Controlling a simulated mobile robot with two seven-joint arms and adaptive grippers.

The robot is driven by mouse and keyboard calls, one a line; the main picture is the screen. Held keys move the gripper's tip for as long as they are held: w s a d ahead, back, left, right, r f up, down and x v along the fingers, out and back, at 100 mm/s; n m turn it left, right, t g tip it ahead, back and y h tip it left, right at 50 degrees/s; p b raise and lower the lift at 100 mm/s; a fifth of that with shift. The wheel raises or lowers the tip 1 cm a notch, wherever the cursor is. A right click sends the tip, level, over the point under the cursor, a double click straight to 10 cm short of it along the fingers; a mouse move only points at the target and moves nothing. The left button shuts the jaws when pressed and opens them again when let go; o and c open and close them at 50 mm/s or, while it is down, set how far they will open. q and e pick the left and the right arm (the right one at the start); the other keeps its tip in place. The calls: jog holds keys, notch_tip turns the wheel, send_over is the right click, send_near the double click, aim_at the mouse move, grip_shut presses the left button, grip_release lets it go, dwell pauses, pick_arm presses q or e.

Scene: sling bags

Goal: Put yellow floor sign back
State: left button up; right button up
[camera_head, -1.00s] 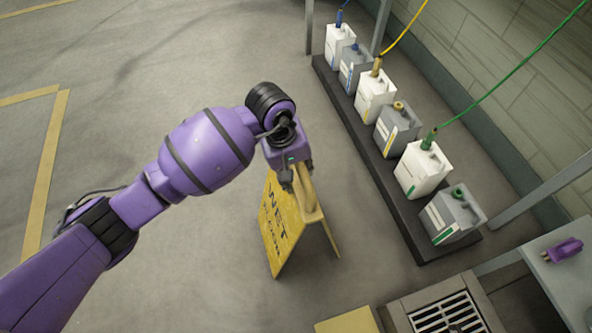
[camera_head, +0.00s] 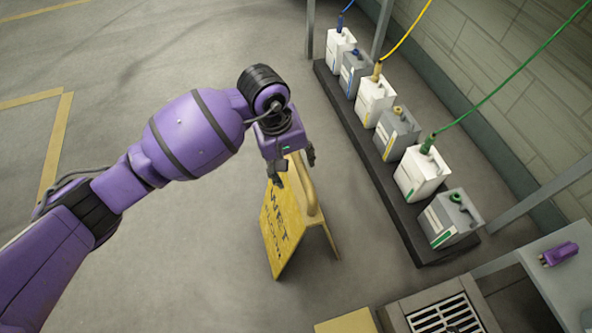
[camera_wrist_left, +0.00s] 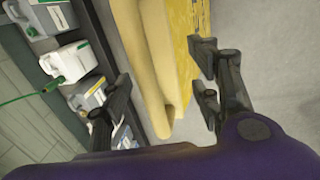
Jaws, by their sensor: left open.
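The yellow wet floor sign (camera_head: 284,235) stands upright on the concrete floor in the head view, its two panels spread like a tent. A rounded yellow handle (camera_head: 308,188) shows at its top. My left gripper (camera_head: 296,171) is open just above the top of the sign, one finger on each side of the handle. In the left wrist view, the open left gripper (camera_wrist_left: 158,75) has the yellow handle (camera_wrist_left: 160,60) between its fingers, with gaps on both sides. The lettered panel (camera_wrist_left: 190,30) is partly hidden by the right finger. My right gripper is not in view.
Several white and grey jugs (camera_head: 396,130) stand on a long dark platform (camera_head: 398,225) right of the sign, some with coloured hoses. A floor grate (camera_head: 442,315) and a grey table (camera_head: 572,290) with a small purple object (camera_head: 559,253) are lower right. Floor on the left is clear.

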pick_arm(q)
notch_tip(320, 180, up, 6)
jog(key=a+p, duration=0.1)
jog(key=shift+s, duration=0.2)
jog(key=shift+a, duration=0.1)
